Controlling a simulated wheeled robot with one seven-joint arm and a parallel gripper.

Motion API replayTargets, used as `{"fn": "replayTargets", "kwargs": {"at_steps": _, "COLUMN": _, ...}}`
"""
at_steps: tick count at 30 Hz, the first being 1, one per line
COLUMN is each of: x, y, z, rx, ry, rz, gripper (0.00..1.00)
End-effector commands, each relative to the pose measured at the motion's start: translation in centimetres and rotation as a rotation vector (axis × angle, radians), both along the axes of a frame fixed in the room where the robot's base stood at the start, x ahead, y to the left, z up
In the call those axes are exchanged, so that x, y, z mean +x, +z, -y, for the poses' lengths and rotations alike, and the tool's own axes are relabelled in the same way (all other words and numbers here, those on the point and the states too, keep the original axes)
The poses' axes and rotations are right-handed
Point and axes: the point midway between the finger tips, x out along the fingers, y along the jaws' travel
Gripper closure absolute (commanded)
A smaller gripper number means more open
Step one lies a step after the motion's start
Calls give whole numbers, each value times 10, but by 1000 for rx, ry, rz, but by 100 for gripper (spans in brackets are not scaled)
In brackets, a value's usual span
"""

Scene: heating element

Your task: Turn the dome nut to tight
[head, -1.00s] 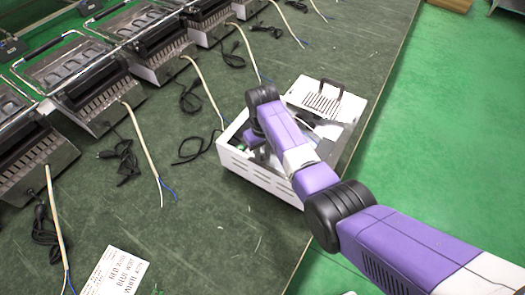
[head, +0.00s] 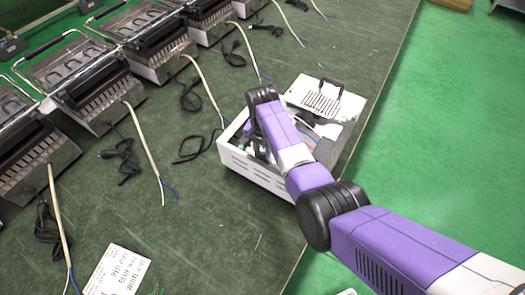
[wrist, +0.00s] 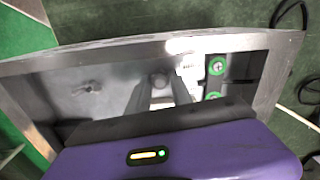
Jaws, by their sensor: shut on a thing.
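The dome nut (wrist: 160,79) is a small dark rounded piece inside the metal housing, between my fingertips in the wrist view. My gripper (wrist: 161,83) is shut on it, with one finger on each side. The nut's thread and seat are hidden by the fingers and shadow. In the head view the open white housing (head: 254,172) stands on the green bench, and my arm reaches down into it. My fingers and the nut are hidden there behind my arm.
Two green ring fittings (wrist: 216,66) sit right of the nut. A small metal fitting (wrist: 88,88) lies left. A vented panel with a black handle (head: 318,98) adjoins the housing. Several grill units (head: 95,85) with loose cables line the left. A printed sheet (head: 118,270) lies in front.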

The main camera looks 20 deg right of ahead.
Motion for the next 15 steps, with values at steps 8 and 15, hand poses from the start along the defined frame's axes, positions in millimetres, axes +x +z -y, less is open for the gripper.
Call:
{"fn": "replayTargets", "kwargs": {"at_steps": 8, "x": 0, "y": 1, "z": -1, "rx": 0, "ry": -261, "rz": 0, "gripper": 100}}
{"fn": "replayTargets", "kwargs": {"at_steps": 15, "x": 0, "y": 0, "z": -1, "rx": 1, "ry": -468, "rz": -1, "gripper": 100}}
